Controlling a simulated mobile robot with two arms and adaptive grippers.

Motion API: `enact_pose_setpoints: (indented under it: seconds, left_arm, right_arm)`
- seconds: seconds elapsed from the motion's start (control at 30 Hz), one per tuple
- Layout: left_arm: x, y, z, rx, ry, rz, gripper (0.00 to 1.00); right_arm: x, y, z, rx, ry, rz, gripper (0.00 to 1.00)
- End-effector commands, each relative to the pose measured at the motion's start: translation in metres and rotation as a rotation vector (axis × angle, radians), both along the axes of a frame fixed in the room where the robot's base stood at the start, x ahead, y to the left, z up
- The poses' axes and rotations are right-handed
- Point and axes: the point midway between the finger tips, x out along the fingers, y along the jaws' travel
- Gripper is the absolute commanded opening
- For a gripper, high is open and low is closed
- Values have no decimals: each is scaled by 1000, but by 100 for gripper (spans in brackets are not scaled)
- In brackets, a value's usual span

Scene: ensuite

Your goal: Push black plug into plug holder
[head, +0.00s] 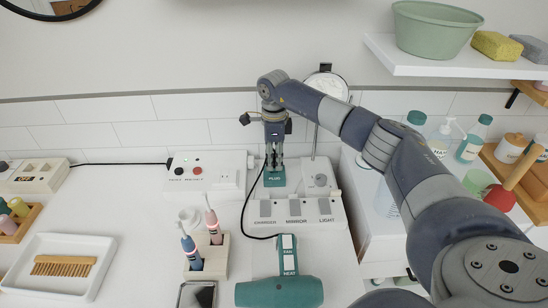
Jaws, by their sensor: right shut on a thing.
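My right gripper (274,165) points down at the back of the counter, its fingers close together just above a teal block marked PLUG (275,180), which looks like the plug holder. It is shut on the black plug, which the fingers mostly hide. A black cable (243,215) runs from the fingertips down toward the teal hair dryer (280,292). I cannot tell whether the plug touches the holder or how deep it sits. My left gripper is out of view.
A white TEST/RESET socket box (207,178) stands left, with a toothbrush stand (207,262) in front. A white tray (60,268) with a brush lies far left. A shelf (450,60) hangs upper right.

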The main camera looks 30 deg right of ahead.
Motion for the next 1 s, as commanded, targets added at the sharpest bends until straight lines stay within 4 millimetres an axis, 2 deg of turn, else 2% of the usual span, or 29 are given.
enact_pose_setpoints:
  seconds: [1.0]
  left_arm:
    - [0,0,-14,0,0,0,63]
  right_arm:
    - [0,0,-22,0,0,0,0]
